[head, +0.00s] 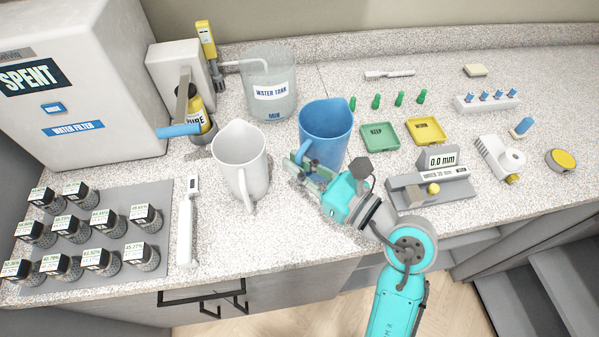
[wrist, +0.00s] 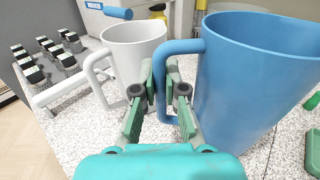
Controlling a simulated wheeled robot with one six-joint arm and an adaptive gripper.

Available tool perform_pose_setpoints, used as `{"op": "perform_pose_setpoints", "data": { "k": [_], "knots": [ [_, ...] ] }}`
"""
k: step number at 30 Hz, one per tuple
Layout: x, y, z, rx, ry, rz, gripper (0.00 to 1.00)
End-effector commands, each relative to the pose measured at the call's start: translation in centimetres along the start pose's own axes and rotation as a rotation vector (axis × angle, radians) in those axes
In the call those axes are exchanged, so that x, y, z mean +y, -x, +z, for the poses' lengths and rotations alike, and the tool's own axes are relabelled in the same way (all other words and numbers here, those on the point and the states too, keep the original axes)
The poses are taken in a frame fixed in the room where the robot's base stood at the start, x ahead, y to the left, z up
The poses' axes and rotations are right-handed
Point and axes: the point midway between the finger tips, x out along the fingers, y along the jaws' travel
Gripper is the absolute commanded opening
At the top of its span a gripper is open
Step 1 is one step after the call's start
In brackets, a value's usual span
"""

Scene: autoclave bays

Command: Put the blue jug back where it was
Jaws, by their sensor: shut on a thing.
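The blue jug (head: 327,130) is upright at the middle of the counter, in front of the water tank (head: 270,88). My gripper (head: 306,172) is at the jug's handle, on its near left side. In the wrist view my gripper (wrist: 164,100) has its two fingers on either side of the blue handle (wrist: 168,72), shut on it. The jug's body (wrist: 250,85) fills the right of that view. I cannot tell whether the jug's base touches the counter. No mark for its earlier place can be made out.
A white jug (head: 241,160) stands close on the left. Green pegs (head: 376,101), a green tray (head: 380,136) and a yellow tray (head: 426,130) lie to the right. A gauge (head: 433,187) sits at the near right. Labelled jars (head: 102,220) fill the left mat.

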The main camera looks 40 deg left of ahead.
Motion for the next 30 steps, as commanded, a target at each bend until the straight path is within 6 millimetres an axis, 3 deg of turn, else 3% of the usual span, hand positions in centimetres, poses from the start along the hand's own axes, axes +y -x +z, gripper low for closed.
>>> {"op": "perform_pose_setpoints", "data": {
  "k": [7, 20, 21, 24, 30],
  "knots": [
    [0.0, 0.0, -3.0, 0.001, -0.002, 0.000, 0.00],
    [0.0, 0.0, -3.5, 0.000, 0.000, 0.000, 0.00],
    [0.0, 0.0, -3.6, 0.001, 0.000, 0.000, 0.13],
    [0.0, 0.0, -3.5, 0.001, 0.000, 0.000, 0.35],
    [0.0, 0.0, -3.5, 0.001, 0.000, 0.000, 0.35]
  ]
}}
